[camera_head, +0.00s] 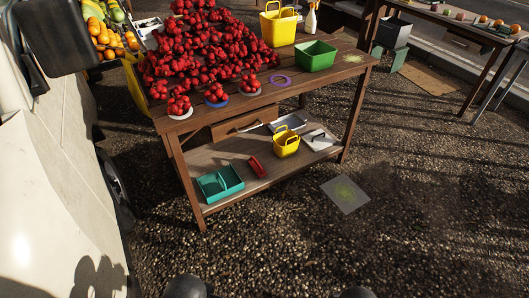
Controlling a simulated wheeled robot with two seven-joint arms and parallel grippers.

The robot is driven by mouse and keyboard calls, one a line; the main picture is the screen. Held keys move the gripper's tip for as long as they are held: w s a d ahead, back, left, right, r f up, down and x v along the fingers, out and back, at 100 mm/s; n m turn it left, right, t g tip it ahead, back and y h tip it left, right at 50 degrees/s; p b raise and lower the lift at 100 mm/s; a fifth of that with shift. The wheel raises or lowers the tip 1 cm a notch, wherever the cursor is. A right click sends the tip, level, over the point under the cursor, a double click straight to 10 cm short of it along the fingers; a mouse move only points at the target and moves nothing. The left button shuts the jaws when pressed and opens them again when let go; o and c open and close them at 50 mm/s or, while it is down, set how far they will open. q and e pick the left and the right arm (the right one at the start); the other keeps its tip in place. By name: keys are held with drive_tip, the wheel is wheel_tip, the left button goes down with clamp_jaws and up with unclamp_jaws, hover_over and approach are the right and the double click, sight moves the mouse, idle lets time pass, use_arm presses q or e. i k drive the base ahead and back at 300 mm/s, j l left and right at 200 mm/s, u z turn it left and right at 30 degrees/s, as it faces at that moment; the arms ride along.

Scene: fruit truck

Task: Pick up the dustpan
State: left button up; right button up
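A pale grey, shallow pan-like thing (289,122) lies on the lower shelf of the wooden table, behind the yellow basket. A thin light handle seems to run left from it. It looks like the dustpan, but it is small and partly hidden, so I cannot be sure. A white flat thing with a dark part (319,139) lies to its right on the same shelf. Two dark rounded parts at the bottom edge seem to be mine. Neither gripper's fingers show.
The wooden table (330,75) carries red fruit, a yellow basket (279,25) and a green bin (315,57). Its lower shelf (215,158) holds a teal tray (220,183), a red object (257,167) and a small yellow basket (286,143). A grey square (345,194) lies on open gravel.

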sight(216, 185)
drive_tip(key=i+l+z, duration=0.2)
drive_tip(key=i+z, duration=0.75)
drive_tip(key=i+j+z, duration=0.1)
drive_tip(key=i+z, duration=0.35)
drive_tip(key=i+j+z, duration=0.25)
drive_tip(key=i+z, duration=0.25)
drive_tip(key=i+u, duration=0.1)
drive_tip(key=u, duration=0.3)
drive_tip(key=i+l+u, duration=0.1)
drive_tip(key=u, duration=0.25)
drive_tip(key=i+l+u, duration=0.1)
drive_tip(key=u, duration=0.3)
